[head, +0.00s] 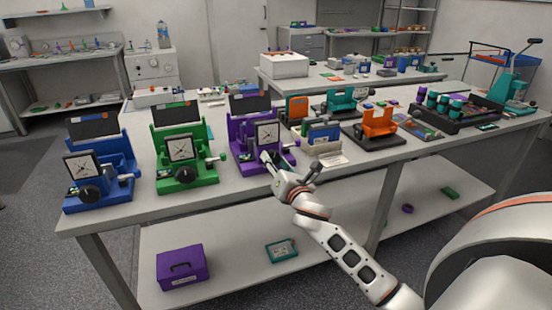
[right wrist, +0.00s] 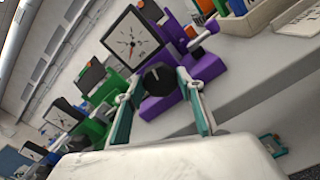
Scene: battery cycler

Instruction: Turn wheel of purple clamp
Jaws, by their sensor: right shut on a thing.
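The purple clamp (head: 238,140) stands near the front edge of the table, with a square white dial on its front. In the right wrist view the purple clamp (right wrist: 205,68) shows its black round wheel (right wrist: 156,77) below the dial (right wrist: 131,42). My right gripper (head: 268,158) reaches in from the front right, and its fingers hide most of the wheel in the head view. In the right wrist view my right gripper (right wrist: 159,83) has its two teal fingers on either side of the wheel, shut on it. My left gripper is in neither view.
A green clamp (head: 200,140) and a blue clamp (head: 115,153) stand to the left. A beige bin (head: 310,147) and an orange device (head: 377,123) stand close on the right. A purple box (head: 183,267) sits on the shelf below.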

